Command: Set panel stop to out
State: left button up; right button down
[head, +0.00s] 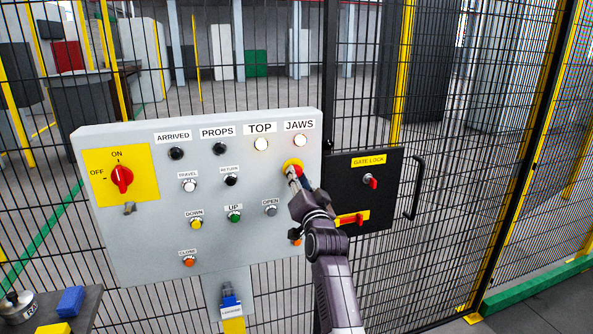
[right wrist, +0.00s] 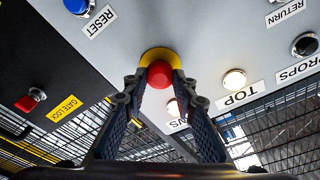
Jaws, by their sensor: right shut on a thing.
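The panel stop is a red mushroom button (head: 298,169) on a yellow ring at the upper right of the grey control panel (head: 130,245), below the JAWS lamp. In the right wrist view the red button (right wrist: 160,75) shows between my fingertips. My right gripper (head: 293,178) reaches it from the front, and its two fingers (right wrist: 161,85) are shut on the sides of the button. The fingers hide part of it in the head view. I cannot tell whether the button is pressed in or out. My left gripper is not in view.
The TOP lamp (head: 261,144) and JAWS lamp (head: 299,141) are lit. A blue RESET button (right wrist: 78,5) sits near the stop. A red main switch (head: 122,179) is at left. A black gate lock box (head: 375,175) is at right, on a mesh fence.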

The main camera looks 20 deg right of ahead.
jog(key=shift+r+m+p, duration=0.3)
jog(key=shift+r+m, duration=0.3)
jog(key=shift+r, duration=0.05)
jog(key=shift+s+f+p, duration=0.1)
jog(key=shift+f+p, duration=0.15)
jog(key=shift+p, duration=0.15)
jog(key=c, duration=1.7)
grip_release()
jog(key=shift+s, duration=0.1)
jog(key=o, duration=1)
jog(key=shift+f, duration=0.35)
jog(key=shift+s, duration=0.1)
